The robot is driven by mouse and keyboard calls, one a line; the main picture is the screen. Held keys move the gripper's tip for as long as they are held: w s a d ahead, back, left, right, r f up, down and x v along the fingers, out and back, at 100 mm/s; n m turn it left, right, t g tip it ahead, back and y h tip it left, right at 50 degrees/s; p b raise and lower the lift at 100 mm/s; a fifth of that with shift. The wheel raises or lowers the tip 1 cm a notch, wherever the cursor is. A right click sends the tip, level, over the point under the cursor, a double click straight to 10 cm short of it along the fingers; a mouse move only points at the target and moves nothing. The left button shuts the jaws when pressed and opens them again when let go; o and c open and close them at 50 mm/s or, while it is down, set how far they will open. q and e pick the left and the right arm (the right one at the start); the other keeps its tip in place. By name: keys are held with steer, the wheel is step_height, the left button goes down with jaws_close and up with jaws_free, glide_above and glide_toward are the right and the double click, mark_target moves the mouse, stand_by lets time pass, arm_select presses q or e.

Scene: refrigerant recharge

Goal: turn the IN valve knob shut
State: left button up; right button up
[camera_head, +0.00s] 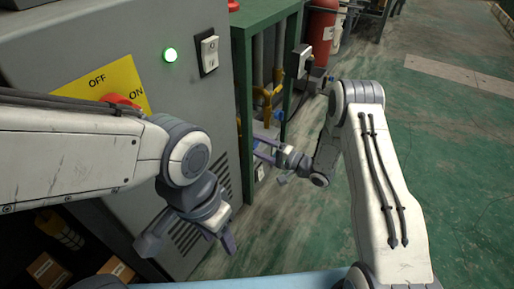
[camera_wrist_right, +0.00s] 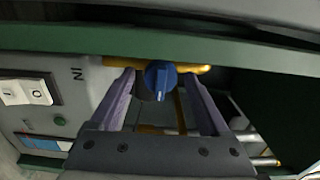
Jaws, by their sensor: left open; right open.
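The blue valve knob (camera_wrist_right: 160,78) sits on a yellow pipe fitting in the right wrist view, with an "IN" label (camera_wrist_right: 78,73) on the panel to its left. My right gripper (camera_wrist_right: 161,88) is open, with one purple finger on each side of the knob. The fingers look apart from it, though contact is hard to judge. In the head view my right gripper (camera_head: 264,149) reaches into the green frame, and the knob cannot be made out clearly there. My left gripper (camera_head: 190,243) is open and empty in front of the grey cabinet.
The green frame (camera_head: 243,90) surrounds the yellow pipes (camera_head: 268,100). A red cylinder (camera_head: 321,30) stands behind. Green floor at right is open.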

jaws_close()
steer(key=n+p, duration=0.3)
steer(key=shift+r, duration=0.3)
steer(key=n+p, duration=0.1)
steer(key=n, duration=0.1)
steer(key=shift+f+n+p, duration=0.2)
steer(key=shift+n+p, duration=0.1)
steer(key=shift+p, duration=0.05)
jaws_free()
